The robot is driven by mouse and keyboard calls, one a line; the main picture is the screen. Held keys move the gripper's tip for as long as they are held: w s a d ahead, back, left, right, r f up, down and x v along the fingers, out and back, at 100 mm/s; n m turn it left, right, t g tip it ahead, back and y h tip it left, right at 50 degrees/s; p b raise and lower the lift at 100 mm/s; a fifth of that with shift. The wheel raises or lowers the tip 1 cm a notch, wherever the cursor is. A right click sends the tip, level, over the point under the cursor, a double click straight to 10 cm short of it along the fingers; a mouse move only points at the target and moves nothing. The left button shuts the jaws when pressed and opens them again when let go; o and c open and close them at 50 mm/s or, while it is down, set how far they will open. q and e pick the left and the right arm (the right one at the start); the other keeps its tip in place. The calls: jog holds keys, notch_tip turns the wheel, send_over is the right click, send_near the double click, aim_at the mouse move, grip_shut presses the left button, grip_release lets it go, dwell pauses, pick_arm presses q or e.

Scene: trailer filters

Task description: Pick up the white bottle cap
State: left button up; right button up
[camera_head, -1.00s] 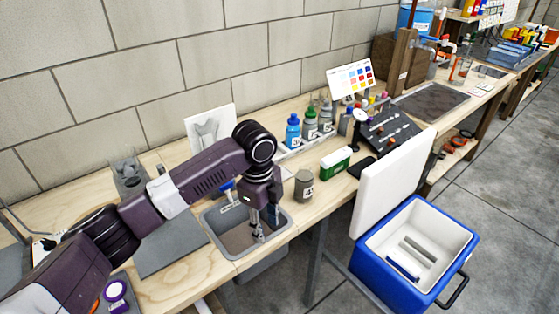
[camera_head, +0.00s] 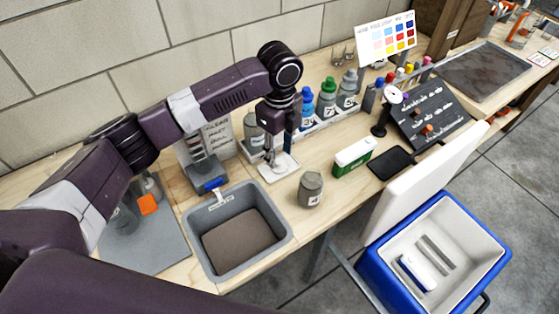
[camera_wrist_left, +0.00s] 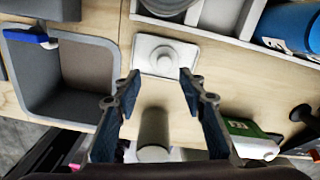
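A small white square dish (camera_head: 291,169) lies on the bench. In the left wrist view the dish (camera_wrist_left: 143,63) bears a round white piece (camera_wrist_left: 166,54), which looks like the bottle cap. My left gripper (camera_head: 274,158) points down over the dish in the head view and partly hides it and the cap. In the left wrist view its two fingers (camera_wrist_left: 160,80) are spread apart with nothing held. The cap lies just beyond the fingertips, roughly centred between them. My right gripper is in neither view.
A grey bin (camera_head: 286,240) is set at the bench's left. A grey jar (camera_head: 312,188) and a green-and-white box (camera_head: 353,158) stand to the right. Capped bottles (camera_head: 328,98) stand in a white rack behind. A blue cooler (camera_head: 497,262) is at the front right.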

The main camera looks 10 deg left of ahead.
aim_at(279, 162)
pick_arm(q)
jog(key=f, duration=0.2)
jog(key=shift+w+a+f+p, duration=0.15)
jog(key=shift+w+f+p, duration=0.2)
jog(key=shift+w+f, duration=0.05)
notch_tip(279, 162, down, 2)
jog(key=shift+w+f, duration=0.1)
jog(key=c, duration=0.8)
jog(key=shift+c, duration=0.2)
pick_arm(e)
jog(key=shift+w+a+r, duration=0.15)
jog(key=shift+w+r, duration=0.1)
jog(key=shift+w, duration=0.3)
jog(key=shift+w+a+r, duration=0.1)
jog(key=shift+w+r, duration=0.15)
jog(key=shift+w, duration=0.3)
